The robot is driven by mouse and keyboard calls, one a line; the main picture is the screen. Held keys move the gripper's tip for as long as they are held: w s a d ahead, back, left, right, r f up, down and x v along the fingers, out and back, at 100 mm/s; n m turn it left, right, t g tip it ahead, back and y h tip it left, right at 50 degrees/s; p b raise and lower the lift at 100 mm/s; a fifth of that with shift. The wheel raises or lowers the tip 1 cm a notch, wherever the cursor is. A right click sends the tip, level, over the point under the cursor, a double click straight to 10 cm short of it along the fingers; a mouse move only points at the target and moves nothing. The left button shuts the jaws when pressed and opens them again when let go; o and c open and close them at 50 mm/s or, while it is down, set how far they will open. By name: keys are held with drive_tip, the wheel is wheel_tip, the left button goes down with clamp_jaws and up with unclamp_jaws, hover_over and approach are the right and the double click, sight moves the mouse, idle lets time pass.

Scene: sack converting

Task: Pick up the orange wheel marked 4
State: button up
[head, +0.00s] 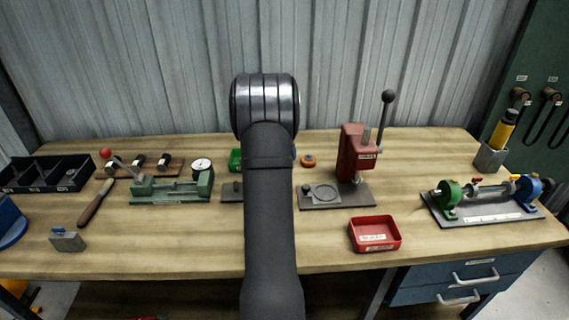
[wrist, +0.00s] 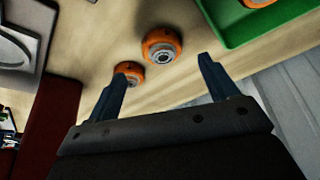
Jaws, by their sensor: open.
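Two orange wheels with grey hubs lie on the wooden bench in the wrist view. One orange wheel (wrist: 162,45) sits just beyond the gap between my fingertips. The other orange wheel (wrist: 128,72) is close behind the left fingertip, which partly covers it. No number can be read on either, so I cannot tell which is marked 4. My gripper (wrist: 163,67) is open and empty, its two blue fingers spread. In the head view, my own arm hides the gripper, and one orange wheel (head: 308,160) shows near the back of the bench.
A green tray (wrist: 285,22) holding another orange piece (wrist: 258,2) is at the upper right of the wrist view. The red press (head: 356,155) stands right of the wheel on a grey base. A red tray (head: 375,234) lies in front. The corrugated wall (head: 350,60) is behind.

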drive_tip(key=shift+w+x, duration=0.15)
drive_tip(key=shift+x, duration=1.25)
drive_tip(key=shift+w+x, duration=0.15)
drive_tip(key=shift+x, duration=1.25)
drive_tip(key=shift+r, duration=0.15)
drive_tip(key=c, duration=1.2)
drive_tip(key=shift+o, duration=0.2)
